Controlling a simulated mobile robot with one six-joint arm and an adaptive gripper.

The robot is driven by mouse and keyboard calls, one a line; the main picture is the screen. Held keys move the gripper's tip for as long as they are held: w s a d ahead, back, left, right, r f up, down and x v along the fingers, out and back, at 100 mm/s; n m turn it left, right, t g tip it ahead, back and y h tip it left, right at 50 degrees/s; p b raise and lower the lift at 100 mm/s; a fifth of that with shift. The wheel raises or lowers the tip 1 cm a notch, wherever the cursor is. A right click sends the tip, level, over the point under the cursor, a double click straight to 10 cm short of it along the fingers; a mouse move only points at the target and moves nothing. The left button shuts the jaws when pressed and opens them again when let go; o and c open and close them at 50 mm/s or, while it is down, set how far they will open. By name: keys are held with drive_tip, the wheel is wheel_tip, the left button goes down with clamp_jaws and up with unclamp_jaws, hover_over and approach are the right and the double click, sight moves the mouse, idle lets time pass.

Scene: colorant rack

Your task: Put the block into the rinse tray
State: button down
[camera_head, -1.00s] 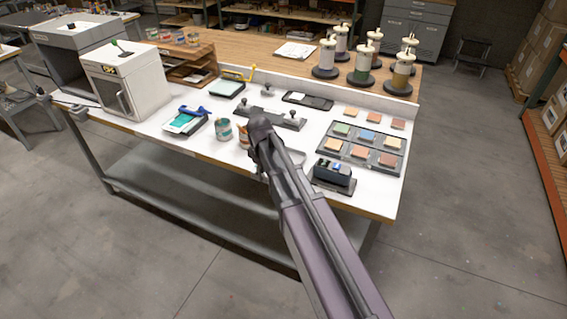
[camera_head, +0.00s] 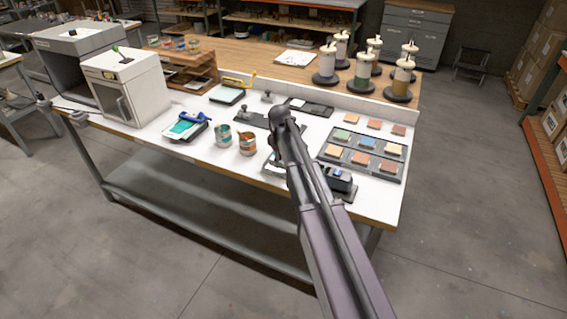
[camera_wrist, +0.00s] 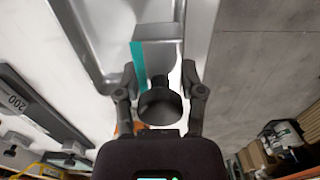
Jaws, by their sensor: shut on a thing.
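My gripper (camera_wrist: 160,82) is shut on the block (camera_wrist: 159,105), whose dark round knob sits between the fingers in the wrist view. A grey flat part with a teal strip (camera_wrist: 138,65) shows beyond the knob; I cannot tell whether the strip is part of the block. The rinse tray, a grey shallow tray (camera_wrist: 88,35), lies below and partly under the held block in the wrist view. In the head view a pale edge of it (camera_head: 271,161) shows left of my arm. My arm hides the gripper and block there.
A grid of coloured tiles (camera_head: 367,140) lies farther right. A dark stand with knobs (camera_head: 252,120) is behind. The bench front edge is near.

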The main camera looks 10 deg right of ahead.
drive_tip(key=shift+w+d+f, duration=0.1)
drive_tip(key=shift+w+d, duration=0.6)
drive_tip(key=shift+w, duration=0.2)
drive_tip(key=shift+w+d, duration=0.1)
drive_tip(key=shift+w+d, duration=0.15)
drive_tip(key=shift+w, duration=0.1)
drive_tip(key=shift+w+d+f+b, duration=0.2)
drive_tip(key=shift+f+b, duration=0.4)
drive_tip(key=shift+b, duration=0.05)
drive_tip(key=shift+f+b, duration=1.25)
drive_tip(key=shift+f, duration=0.15)
drive_tip(key=shift+c, duration=1)
unclamp_jaws()
drive_tip(key=shift+r, duration=0.2)
wheel_tip(320, 180, up, 12)
drive_tip(key=p, duration=1.2)
